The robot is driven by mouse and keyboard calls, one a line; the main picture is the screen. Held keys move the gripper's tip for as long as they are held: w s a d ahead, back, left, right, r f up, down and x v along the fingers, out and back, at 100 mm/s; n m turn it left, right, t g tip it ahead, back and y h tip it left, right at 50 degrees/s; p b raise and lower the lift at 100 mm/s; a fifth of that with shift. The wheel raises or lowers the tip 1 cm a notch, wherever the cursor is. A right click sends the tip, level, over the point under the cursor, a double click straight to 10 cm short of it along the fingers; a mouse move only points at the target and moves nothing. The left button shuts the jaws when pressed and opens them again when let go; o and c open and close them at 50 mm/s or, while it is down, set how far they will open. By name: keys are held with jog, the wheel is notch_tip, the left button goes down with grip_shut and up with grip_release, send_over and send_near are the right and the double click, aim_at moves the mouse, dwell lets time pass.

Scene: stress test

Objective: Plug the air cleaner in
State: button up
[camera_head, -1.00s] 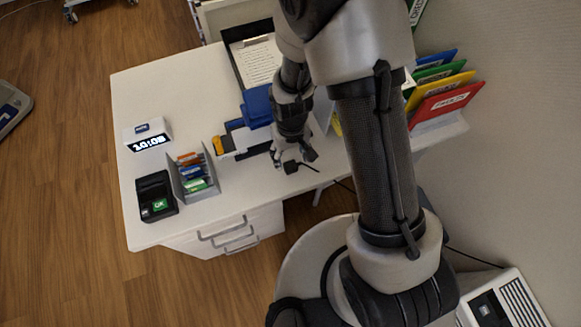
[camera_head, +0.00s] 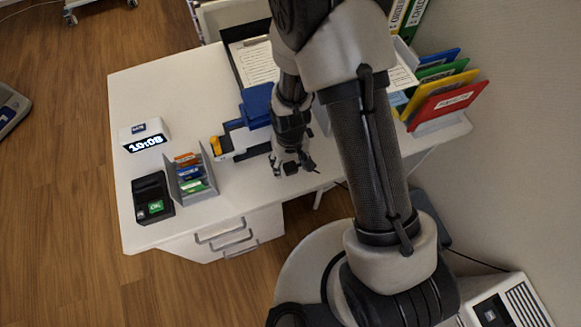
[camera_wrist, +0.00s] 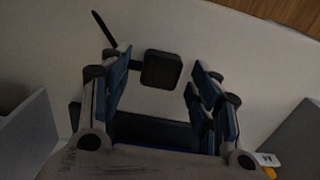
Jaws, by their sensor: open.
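A black plug (camera_wrist: 161,70) with a dark cable leading off to its left lies on the white desk in the wrist view. My gripper (camera_wrist: 160,76) is open, its blue-padded fingers on either side of the plug near their tips, with gaps visible on both sides. In the head view my gripper (camera_head: 291,168) is low over the desk's front part, and the plug is hard to make out beneath it. A white unit with a slatted grille (camera_head: 508,303), apparently the air cleaner, stands at the lower right. No socket can be made out.
The white desk (camera_head: 150,90) holds a clock (camera_head: 143,136), a card holder (camera_head: 191,178), a black terminal (camera_head: 153,198) and a blue-topped item (camera_head: 257,104) close to my gripper. Coloured folders (camera_head: 445,95) stand at the right against the wall.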

aim_at(290, 164)
jog(key=shift+c, duration=0.6)
jog(key=c, duration=1)
jog(key=shift+o, duration=0.2)
notch_tip(290, 164, up, 20)
jog(key=p, duration=0.6)
jog(key=shift+p, duration=0.3)
jog(key=w+d+r+m, duration=0.2)
jog(key=w+d, duration=0.3)
jog(key=d, duration=0.6)
jog(key=shift+w+r+m, duration=0.15)
jog(key=shift+r+m, duration=0.05)
jog(key=shift+m, duration=0.4)
